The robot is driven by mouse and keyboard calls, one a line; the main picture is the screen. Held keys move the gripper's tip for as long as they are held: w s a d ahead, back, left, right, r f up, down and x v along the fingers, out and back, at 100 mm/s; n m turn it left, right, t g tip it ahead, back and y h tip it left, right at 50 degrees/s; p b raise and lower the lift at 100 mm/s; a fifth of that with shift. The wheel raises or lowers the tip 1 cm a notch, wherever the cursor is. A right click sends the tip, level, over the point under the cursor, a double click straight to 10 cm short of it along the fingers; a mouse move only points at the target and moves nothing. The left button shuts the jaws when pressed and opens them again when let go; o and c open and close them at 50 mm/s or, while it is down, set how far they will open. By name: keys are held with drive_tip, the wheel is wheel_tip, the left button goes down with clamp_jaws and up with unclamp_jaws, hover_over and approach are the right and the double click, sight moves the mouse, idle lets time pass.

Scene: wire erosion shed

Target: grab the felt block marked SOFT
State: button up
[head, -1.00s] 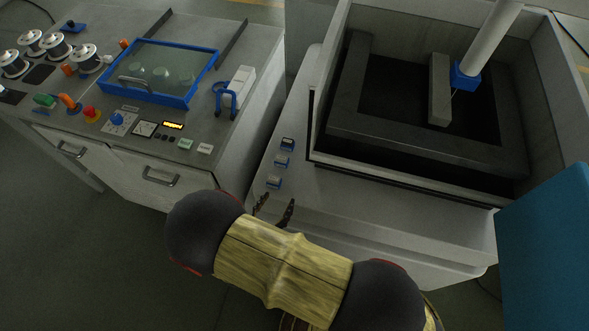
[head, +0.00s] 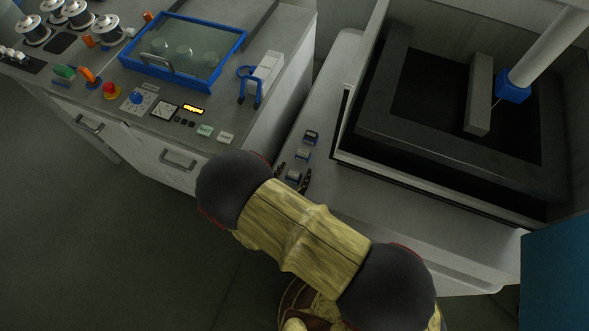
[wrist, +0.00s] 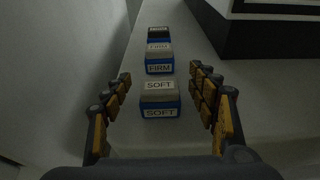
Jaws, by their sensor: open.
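The felt block marked SOFT (wrist: 159,99) is a blue block with a grey top, carrying SOFT labels on its top and front. In the wrist view it is the nearest of three blocks in a row and sits between the fingers without visible contact. My gripper (wrist: 160,105) is open around it. In the head view the SOFT block (head: 293,176) is the lowest of the row, with my gripper's fingers (head: 293,178) on either side. The block marked FIRM (wrist: 159,59) stands behind it. The farthest block (wrist: 159,34) is darker on top, its label too small to read.
The blocks lie on a narrow grey ledge beside the machine tank (head: 440,165), whose dark wall rises on the right. On the left a gap separates the ledge from a bench with a blue-framed lid (head: 185,50), a blue clamp (head: 250,85) and spools (head: 78,13).

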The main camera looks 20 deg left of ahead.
drive_tip(key=shift+s, duration=0.1)
drive_tip(key=shift+c, duration=0.3)
drive_tip(key=c, duration=1.1)
drive_tip(key=shift+c, duration=0.5)
drive_tip(key=shift+r, duration=0.2)
